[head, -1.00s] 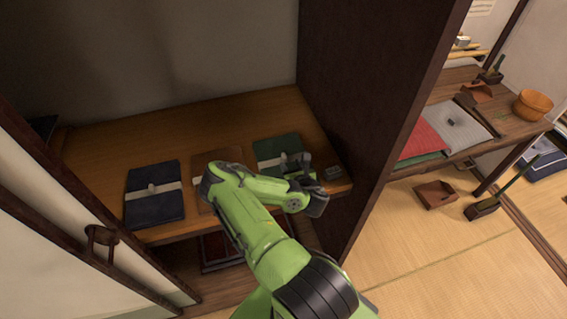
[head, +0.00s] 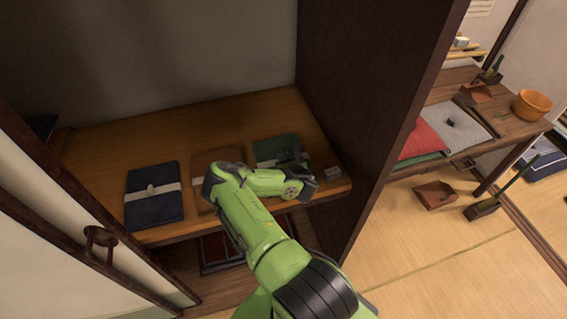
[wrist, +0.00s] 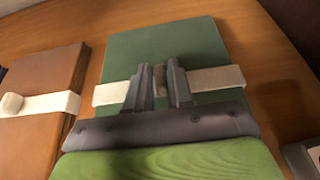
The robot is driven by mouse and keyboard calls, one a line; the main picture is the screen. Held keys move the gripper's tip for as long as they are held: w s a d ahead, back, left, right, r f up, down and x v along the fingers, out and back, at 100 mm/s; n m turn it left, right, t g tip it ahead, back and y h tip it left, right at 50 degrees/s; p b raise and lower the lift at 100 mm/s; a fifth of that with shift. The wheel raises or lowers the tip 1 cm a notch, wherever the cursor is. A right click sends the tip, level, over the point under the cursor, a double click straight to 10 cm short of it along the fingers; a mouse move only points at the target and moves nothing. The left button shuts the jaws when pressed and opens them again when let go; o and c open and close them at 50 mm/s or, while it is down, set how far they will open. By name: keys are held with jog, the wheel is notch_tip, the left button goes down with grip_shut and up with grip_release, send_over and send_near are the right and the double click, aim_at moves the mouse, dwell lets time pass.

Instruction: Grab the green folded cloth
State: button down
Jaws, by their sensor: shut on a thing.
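The green folded cloth (head: 275,147) lies flat on the wooden shelf, at the right of the row. In the wrist view the green cloth (wrist: 165,45) has a pale band across it with a small toggle (wrist: 159,78) at its middle. My gripper (wrist: 160,75) is over the cloth, its two fingers on either side of the toggle, shut on it. In the head view my gripper (head: 297,160) covers the cloth's near right part.
A brown folded cloth (head: 213,160) lies close on the left, and a dark blue one (head: 155,195) farther left. A small grey block (head: 333,173) sits to the right on the shelf (head: 120,140). A dark upright panel (head: 370,100) bounds the right side.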

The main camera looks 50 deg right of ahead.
jog(key=shift+r, duration=0.1)
notch_tip(320, 180, up, 10)
jog(key=p, duration=0.5)
jog(key=shift+p, duration=0.35)
